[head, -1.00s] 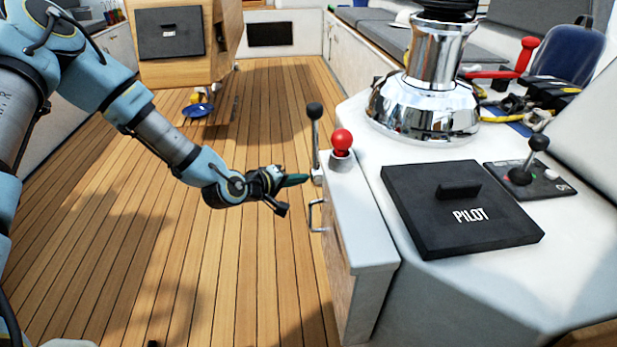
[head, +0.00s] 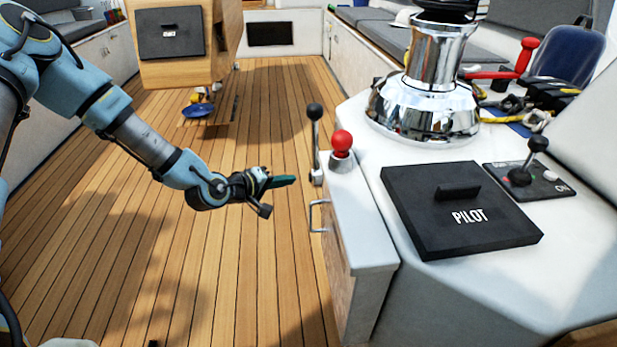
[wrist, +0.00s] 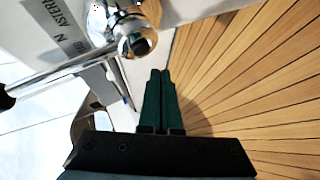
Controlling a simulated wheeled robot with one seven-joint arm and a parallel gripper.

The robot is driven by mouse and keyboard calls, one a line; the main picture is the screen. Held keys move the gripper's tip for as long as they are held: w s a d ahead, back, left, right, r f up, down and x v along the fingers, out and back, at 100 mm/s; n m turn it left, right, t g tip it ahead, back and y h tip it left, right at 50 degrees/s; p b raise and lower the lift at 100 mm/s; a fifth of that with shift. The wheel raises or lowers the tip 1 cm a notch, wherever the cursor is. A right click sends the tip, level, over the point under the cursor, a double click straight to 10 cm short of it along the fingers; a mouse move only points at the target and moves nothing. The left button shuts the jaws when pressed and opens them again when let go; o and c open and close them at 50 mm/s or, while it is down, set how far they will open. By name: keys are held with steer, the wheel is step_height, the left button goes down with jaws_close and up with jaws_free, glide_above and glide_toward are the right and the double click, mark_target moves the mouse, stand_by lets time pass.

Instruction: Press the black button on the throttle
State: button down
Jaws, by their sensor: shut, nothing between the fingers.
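The throttle lever (head: 315,138) stands at the left side of the white console, with a black ball knob on top. In the wrist view its chrome shaft (wrist: 60,70) runs from a round chrome hub (wrist: 138,38) to the dark knob at the left edge. A label reading "N ASTERN" lies beside it. I cannot make out the black button clearly. My gripper (head: 293,180) has dark green fingers, which also show in the wrist view (wrist: 160,74). They are shut and empty, just left of the throttle's base and apart from it.
A red knob (head: 341,141) stands right beside the throttle. A metal handle (head: 317,215) sticks out below it. The black PILOT cover (head: 460,235), a chrome winch (head: 430,95) and another lever panel (head: 530,180) are on the console.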

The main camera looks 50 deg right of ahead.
steer(key=shift+w+a, duration=1)
steer(key=shift+a, duration=0.3)
